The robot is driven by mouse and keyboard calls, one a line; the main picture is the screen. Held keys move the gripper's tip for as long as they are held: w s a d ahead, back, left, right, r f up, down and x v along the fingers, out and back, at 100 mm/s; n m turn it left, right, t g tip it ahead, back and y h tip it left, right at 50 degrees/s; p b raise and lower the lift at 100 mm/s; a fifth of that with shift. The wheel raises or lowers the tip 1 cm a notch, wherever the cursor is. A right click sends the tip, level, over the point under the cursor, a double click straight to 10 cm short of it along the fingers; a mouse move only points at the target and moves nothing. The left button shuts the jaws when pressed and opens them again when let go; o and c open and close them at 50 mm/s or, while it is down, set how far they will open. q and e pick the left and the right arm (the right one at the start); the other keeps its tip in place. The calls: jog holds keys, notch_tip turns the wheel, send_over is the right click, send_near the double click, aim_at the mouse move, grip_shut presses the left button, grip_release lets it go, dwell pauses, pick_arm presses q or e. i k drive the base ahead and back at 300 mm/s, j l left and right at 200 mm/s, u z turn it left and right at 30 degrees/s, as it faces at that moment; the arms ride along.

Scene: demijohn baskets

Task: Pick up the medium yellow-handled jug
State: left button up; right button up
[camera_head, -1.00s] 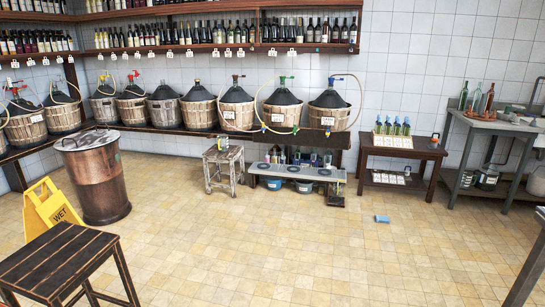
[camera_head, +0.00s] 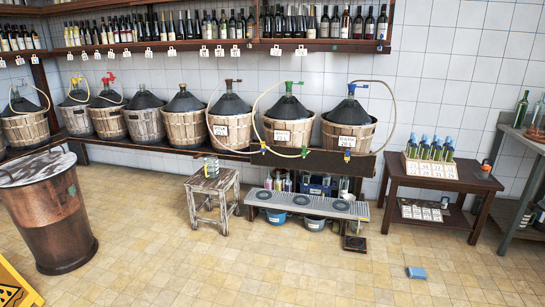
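A small clear jug (camera_head: 212,166) with a yellow patch on its left side, which looks like its handle, stands upright on a worn wooden stool (camera_head: 213,185). It is in the middle of the view, in front of the row of demijohn baskets. It is too small to judge its size class. Neither of my grippers is in view.
A copper drum (camera_head: 50,220) is at left, a yellow wet-floor sign (camera_head: 12,288) at bottom left. A dark table (camera_head: 440,180) is at right. A blue object (camera_head: 416,273) lies on the open tiled floor.

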aim_at(211, 170)
jog(key=i, duration=2.35)
